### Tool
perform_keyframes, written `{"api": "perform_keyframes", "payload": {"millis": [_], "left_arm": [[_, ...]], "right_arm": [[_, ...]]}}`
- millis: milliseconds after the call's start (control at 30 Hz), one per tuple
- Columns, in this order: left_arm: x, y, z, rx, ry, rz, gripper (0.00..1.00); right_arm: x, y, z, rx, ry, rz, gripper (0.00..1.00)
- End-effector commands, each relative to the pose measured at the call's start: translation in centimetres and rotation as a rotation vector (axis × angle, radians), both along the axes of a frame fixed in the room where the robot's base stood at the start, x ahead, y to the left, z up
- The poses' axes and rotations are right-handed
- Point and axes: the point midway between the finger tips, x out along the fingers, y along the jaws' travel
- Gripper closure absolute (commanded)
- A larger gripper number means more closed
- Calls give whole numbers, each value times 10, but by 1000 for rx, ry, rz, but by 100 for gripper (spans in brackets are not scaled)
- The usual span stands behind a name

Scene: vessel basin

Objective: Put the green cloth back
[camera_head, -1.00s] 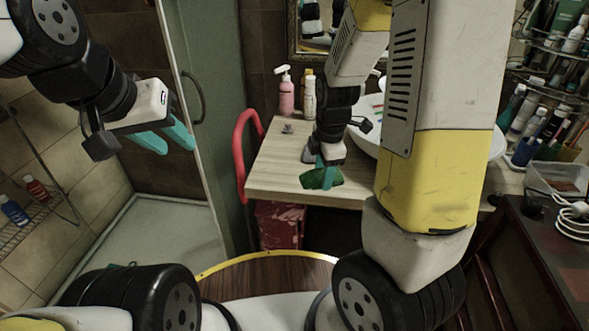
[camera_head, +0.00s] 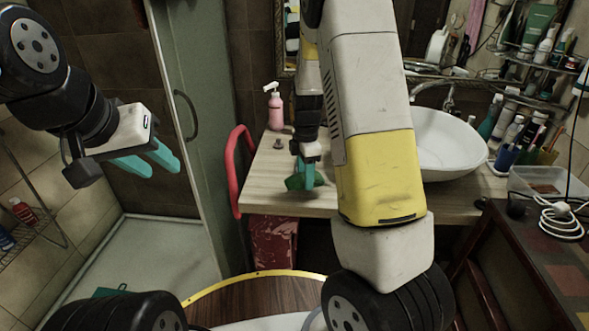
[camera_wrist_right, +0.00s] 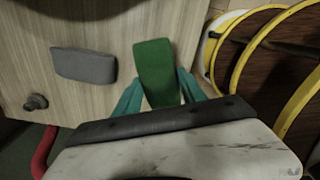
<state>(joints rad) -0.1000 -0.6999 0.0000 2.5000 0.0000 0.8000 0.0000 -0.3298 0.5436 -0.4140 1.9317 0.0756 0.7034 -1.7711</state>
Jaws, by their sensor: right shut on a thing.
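My right gripper (camera_head: 306,185) is shut on the green cloth (camera_head: 293,183), over the front part of the wooden counter (camera_head: 262,197). In the right wrist view the cloth (camera_wrist_right: 154,68) shows as a green, flat, rounded rectangle between the two teal fingers (camera_wrist_right: 160,95). It sticks out ahead of them over the counter. I cannot tell whether it touches the counter. My left gripper (camera_head: 148,165) is open and empty, held up at the left in front of the shower.
A grey block-like object (camera_wrist_right: 84,66) and a small dark knob (camera_wrist_right: 36,102) are on the counter. A pink pump bottle (camera_head: 275,108) stands at its back, and a white basin (camera_head: 450,145) at its right. A red rail (camera_head: 232,170) curves beside its left end. A green patch (camera_head: 108,292) shows on the shower floor.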

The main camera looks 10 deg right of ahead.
Motion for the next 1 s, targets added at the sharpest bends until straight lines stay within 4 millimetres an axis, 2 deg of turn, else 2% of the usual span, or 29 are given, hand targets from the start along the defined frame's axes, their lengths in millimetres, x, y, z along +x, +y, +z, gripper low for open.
{"api": "perform_keyframes", "payload": {"millis": [167,400,733,767,800,867,1000], "left_arm": [[0,0,0,0,0,0,64],[0,0,0,0,0,0,64],[0,0,0,0,0,0,64],[0,0,0,0,0,0,64],[0,0,0,0,0,0,64],[0,0,0,0,0,0,64],[0,0,0,0,0,0,64]], "right_arm": [[12,0,-1,-1,-1,0,84],[12,0,-35,-1,2,-1,84],[13,0,-38,0,-1,-1,84],[13,1,-38,0,-1,-1,50],[13,1,-38,0,-1,0,42],[13,1,-38,0,-1,0,30],[13,1,-38,0,-1,0,30]]}}
